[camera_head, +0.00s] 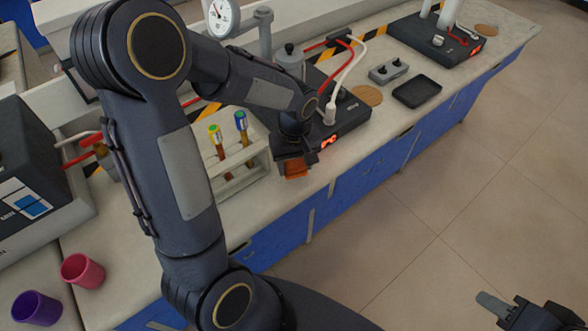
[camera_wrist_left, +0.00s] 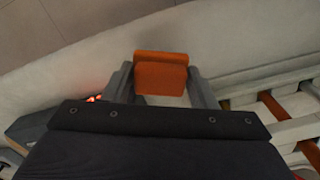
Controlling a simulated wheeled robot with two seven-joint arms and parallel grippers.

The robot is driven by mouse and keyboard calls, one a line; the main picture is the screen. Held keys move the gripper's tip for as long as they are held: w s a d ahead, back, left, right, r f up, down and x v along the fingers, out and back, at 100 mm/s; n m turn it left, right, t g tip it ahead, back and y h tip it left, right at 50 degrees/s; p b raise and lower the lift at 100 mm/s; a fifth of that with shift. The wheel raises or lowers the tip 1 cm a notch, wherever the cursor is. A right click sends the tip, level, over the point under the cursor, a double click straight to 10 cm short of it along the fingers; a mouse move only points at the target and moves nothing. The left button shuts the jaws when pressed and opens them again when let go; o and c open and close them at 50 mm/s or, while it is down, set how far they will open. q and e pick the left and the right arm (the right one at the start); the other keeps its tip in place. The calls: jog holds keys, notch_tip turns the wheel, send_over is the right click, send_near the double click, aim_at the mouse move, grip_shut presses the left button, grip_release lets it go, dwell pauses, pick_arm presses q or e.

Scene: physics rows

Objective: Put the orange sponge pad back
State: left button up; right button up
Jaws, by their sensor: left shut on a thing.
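The orange sponge pad (camera_wrist_left: 161,76) is between the fingers of my left gripper (camera_wrist_left: 163,84) in the left wrist view. My left gripper is shut on it. In the head view, the left gripper (camera_head: 294,168) points down near the front edge of the bench, and the pad (camera_head: 295,169) shows at its tips. I cannot tell whether the pad touches the bench. My right gripper (camera_head: 508,309) is at the lower right, over the floor, away from the bench. Its finger state is unclear.
A white rack (camera_head: 232,178) with capped tubes stands left of the left gripper. A black device (camera_head: 350,125) with red digits is behind it. A black tray (camera_head: 417,91) lies further right. Pink (camera_head: 82,271) and purple (camera_head: 36,308) cups stand at the lower left.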

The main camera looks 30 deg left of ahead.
aim_at(294, 171)
pick_arm(q)
jog(key=shift+w+a+f, duration=0.1)
jog(key=shift+a+f, duration=0.05)
jog(key=shift+f, duration=0.85)
jog(key=shift+w+a+f, duration=0.1)
jog(key=shift+f, duration=0.85)
jog(key=shift+f+b, duration=0.2)
jog(key=shift+b, duration=0.1)
jog(key=o, duration=0.9)
jog(key=shift+r, duration=0.15)
